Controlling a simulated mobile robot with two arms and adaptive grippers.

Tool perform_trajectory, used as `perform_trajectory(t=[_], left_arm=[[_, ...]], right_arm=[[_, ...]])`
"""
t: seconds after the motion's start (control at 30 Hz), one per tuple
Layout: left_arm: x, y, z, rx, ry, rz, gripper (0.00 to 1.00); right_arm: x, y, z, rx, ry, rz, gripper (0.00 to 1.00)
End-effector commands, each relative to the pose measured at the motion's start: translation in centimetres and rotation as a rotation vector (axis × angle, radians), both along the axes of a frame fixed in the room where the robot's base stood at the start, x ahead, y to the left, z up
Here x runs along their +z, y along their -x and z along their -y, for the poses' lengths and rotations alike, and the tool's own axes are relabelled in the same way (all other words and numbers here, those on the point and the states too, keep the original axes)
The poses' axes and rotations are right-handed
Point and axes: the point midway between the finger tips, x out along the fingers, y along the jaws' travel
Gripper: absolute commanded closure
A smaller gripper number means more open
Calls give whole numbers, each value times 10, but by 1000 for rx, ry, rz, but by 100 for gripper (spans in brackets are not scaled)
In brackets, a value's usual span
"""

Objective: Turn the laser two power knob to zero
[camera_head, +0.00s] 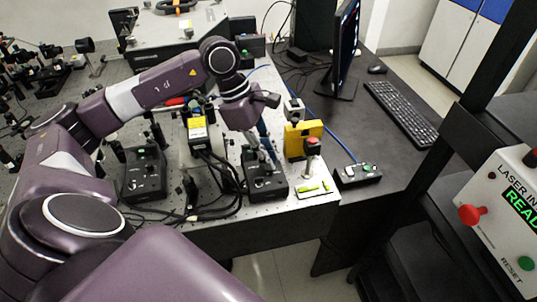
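Two black control boxes with small knobs stand near the front edge of the optical table. One box (145,178) is at the left, and the other box (266,184) is further right. Their labels are too small to read, so I cannot tell which is laser two. My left arm reaches over the table from the left. My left gripper (268,157) points down just above the right box, at its back part. The fingertips are small and partly hidden, and I cannot tell whether they touch a knob. My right gripper is not in view.
A yellow block (304,139) and a red-topped post (312,156) stand right of the right box. A small button box (357,175) lies further right. Cables (215,178) run between the two boxes. A monitor (343,48), a keyboard (402,112) and a laser interlock panel (503,215) are at the right.

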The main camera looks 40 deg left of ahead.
Motion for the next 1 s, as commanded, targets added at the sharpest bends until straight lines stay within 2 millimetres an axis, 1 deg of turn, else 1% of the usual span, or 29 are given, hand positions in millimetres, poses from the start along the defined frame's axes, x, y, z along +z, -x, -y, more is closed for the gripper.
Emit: perform_trajectory(t=[0.27,0.47,0.8,1.0], left_arm=[[0,0,0,4,0,0,100],[-2,0,0,54,-1,3,100],[-3,2,1,281,-1,7,100],[-1,2,1,421,-1,7,100]], right_arm=[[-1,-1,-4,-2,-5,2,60],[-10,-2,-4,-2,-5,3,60],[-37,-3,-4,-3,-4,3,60],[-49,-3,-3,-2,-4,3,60]])
